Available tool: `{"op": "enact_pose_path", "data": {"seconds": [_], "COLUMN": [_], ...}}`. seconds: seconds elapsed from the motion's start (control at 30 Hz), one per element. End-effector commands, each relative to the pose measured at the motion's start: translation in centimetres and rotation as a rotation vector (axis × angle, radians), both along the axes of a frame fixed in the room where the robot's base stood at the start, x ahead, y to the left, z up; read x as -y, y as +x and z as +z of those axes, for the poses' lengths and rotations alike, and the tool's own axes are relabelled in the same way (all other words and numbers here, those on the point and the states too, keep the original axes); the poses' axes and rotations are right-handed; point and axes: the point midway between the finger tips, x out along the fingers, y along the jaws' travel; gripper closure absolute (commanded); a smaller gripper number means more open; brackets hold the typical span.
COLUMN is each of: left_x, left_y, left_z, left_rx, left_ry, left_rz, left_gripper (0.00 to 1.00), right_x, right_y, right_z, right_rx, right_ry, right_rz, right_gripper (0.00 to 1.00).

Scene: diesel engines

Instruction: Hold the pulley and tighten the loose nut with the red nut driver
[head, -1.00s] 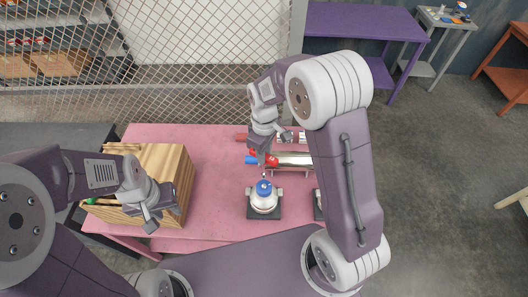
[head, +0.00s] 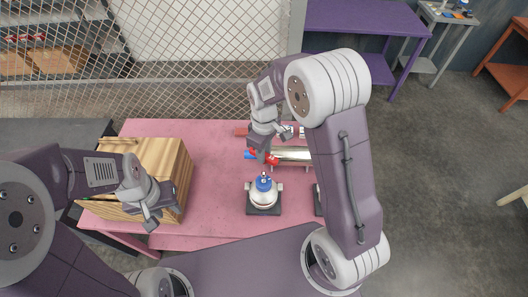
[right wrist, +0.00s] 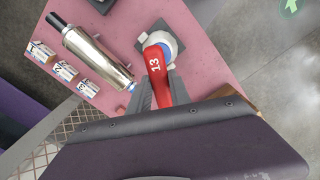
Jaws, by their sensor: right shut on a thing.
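The white engine (head: 264,200) with a blue pulley (head: 264,183) on top stands on a dark square base on the pink table. A small stud or nut shows at the pulley's centre. My right gripper (head: 268,153) is behind the engine in the head view, shut on the red nut driver (right wrist: 156,70), marked 13. In the right wrist view the driver's far end overlaps the engine (right wrist: 172,42) and hides most of the pulley; contact cannot be told. My left gripper (head: 156,215) is open and empty, by the wooden box's front right corner.
The wooden box (head: 177,170) stands on the table's left. A wire mesh fence (head: 210,60) runs behind.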

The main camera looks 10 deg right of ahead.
Motion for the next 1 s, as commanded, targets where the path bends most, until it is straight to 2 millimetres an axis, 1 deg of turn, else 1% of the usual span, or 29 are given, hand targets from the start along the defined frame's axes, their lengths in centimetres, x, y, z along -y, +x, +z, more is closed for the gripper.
{"op": "enact_pose_path", "data": {"seconds": [0.03,0.13,0.37,0.43,0.83,1.0], "left_x": [0.0,0.0,0.0,0.0,0.0,0.0], "left_y": [0.0,0.0,0.0,0.0,0.0,0.0], "left_z": [0.4,0.7,0.9,1.2,5.7,6.5], "left_rx": [0.000,0.000,0.000,0.000,0.000,0.000], "left_ry": [0.000,0.000,0.000,0.000,0.000,0.000], "left_rz": [0.000,0.000,0.000,0.000,0.000,0.000], "left_gripper": [0.64,0.64,0.64,0.64,0.64,0.64], "right_x": [0.0,0.0,0.0,0.0,0.0,0.0], "right_y": [0.0,0.0,0.0,0.0,0.0,0.0], "right_z": [0.4,0.8,0.9,1.4,6.3,7.9], "right_rx": [0.001,0.001,0.001,0.001,0.001,0.002], "right_ry": [0.001,0.001,0.001,0.000,0.000,0.001], "right_rz": [0.000,0.000,0.000,0.000,0.000,0.000], "right_gripper": [1.00,1.00,1.00,1.00,1.00,1.00]}}
